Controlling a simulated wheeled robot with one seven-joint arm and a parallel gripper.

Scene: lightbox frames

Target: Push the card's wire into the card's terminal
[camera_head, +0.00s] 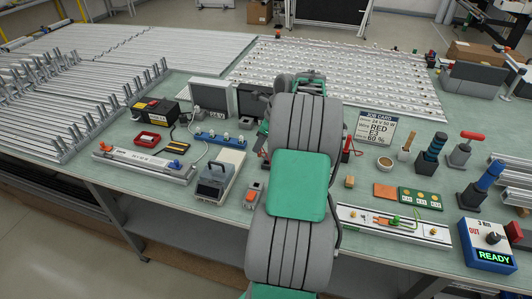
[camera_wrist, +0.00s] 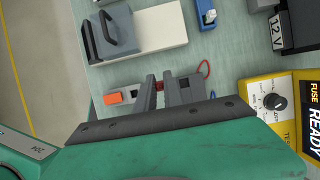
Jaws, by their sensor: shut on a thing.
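The job card (camera_head: 375,133) stands at the back right and reads 24 V 50 W, RED, E3, 60 %. My gripper (camera_wrist: 159,86) is low over the bench, with its two fingers closed on a small red piece that looks like part of the red wire. A thin red wire loop (camera_wrist: 206,67) shows just beside the fingers. A dark grey block (camera_wrist: 184,91) sits right by the fingers; I cannot tell whether it is the terminal or whether the red piece touches it. In the head view my arm hides the gripper and this spot.
An orange switch (camera_wrist: 120,98) and a grey handled device (camera_wrist: 112,35) lie near the gripper. A white rail with coloured wires (camera_head: 352,215) and a READY box (camera_head: 486,245) are at right.

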